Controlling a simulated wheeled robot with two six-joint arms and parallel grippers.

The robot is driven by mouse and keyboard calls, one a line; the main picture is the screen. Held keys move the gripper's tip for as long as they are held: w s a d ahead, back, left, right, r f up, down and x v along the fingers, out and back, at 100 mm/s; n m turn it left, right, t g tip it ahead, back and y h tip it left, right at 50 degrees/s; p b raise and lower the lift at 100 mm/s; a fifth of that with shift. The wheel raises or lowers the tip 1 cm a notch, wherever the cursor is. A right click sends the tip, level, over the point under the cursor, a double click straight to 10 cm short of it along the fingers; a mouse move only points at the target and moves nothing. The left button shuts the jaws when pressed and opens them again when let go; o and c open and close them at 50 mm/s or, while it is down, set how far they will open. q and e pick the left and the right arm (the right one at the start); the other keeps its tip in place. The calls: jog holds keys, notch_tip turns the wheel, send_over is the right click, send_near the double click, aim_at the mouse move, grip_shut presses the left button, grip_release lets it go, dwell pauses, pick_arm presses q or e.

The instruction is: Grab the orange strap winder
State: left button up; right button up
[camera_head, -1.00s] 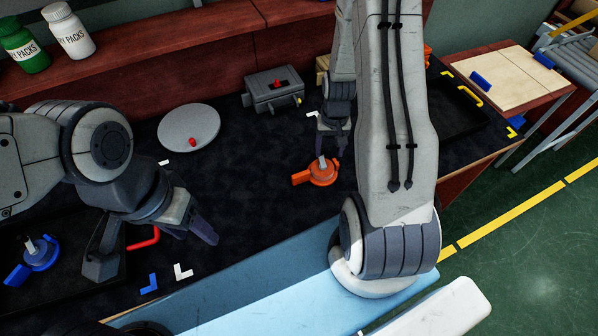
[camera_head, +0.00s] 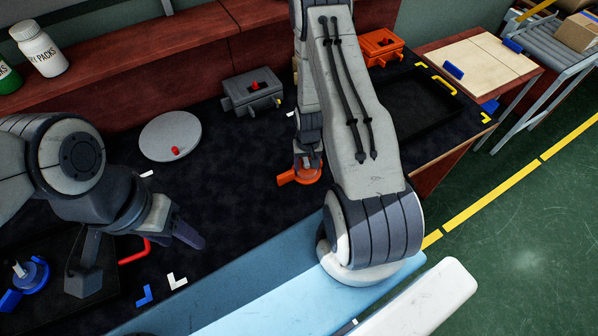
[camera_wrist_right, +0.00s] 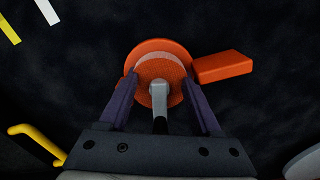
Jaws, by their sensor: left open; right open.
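The orange strap winder (camera_head: 300,177) lies on the dark table mat, with its flat handle pointing left in the head view. In the right wrist view its round orange body (camera_wrist_right: 160,60), grey post and side handle (camera_wrist_right: 222,66) show. My right gripper (camera_head: 307,160) is over the winder. In the wrist view its open fingers (camera_wrist_right: 160,90) stand on either side of the post and overlap the near part of the round body; I cannot tell whether they touch it. My left gripper (camera_head: 180,230) is open and empty above the mat at the left.
A grey disc (camera_head: 170,136) and a grey box (camera_head: 251,92) stand behind. An orange box (camera_head: 380,46) and an empty black tray (camera_head: 415,105) are at right.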

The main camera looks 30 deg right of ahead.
jog(key=shift+c, duration=0.3)
grip_shut()
jog(key=shift+r, duration=0.15)
